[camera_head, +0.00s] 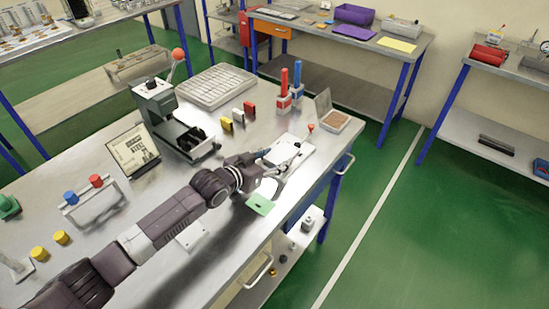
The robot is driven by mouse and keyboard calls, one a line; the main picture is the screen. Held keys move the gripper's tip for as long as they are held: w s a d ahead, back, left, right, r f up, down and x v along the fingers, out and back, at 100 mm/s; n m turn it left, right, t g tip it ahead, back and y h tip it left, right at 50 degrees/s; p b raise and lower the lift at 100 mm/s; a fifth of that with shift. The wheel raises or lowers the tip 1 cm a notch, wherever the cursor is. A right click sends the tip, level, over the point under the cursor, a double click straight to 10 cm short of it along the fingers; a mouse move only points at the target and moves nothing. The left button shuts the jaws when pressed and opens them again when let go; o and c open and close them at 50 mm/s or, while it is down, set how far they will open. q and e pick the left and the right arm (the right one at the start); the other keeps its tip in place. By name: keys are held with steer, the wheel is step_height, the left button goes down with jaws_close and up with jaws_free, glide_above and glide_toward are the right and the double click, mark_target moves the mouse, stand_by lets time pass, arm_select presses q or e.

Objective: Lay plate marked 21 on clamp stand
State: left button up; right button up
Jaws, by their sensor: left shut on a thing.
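A small green plate (259,204) with a dark mark on it is at the fingertips of my left gripper (272,190), near the front edge of the steel bench. The gripper is shut on the plate; the number on it is too small to read. Just beyond the gripper is a pale flat base (298,164) with a red-tipped lever (310,128), which looks like the clamp stand; my gripper hides part of it. The plate is on the near side of this base, apart from it. My right gripper is not in view.
A grey press (158,104) with a red ball lever, a sign (133,149), yellow and red blocks (238,114), red and blue upright handles (291,84) and an open box (335,121) stand on the bench. A ribbed tray (216,87) lies behind. Green floor is clear at right.

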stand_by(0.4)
arm_select(q)
steer(key=o, duration=1.5)
steer(key=shift+f, duration=0.1)
steer(key=shift+f, duration=0.1)
steer(key=shift+s, duration=0.1)
steer(key=p+v, duration=0.2)
steer(key=shift+s+a+r+p, duration=0.1)
steer(key=shift+r+p, duration=0.2)
steer(key=shift+r, duration=0.05)
steer(key=shift+p+v, duration=2)
steer(key=shift+v, duration=0.25)
steer(key=shift+f, duration=0.1)
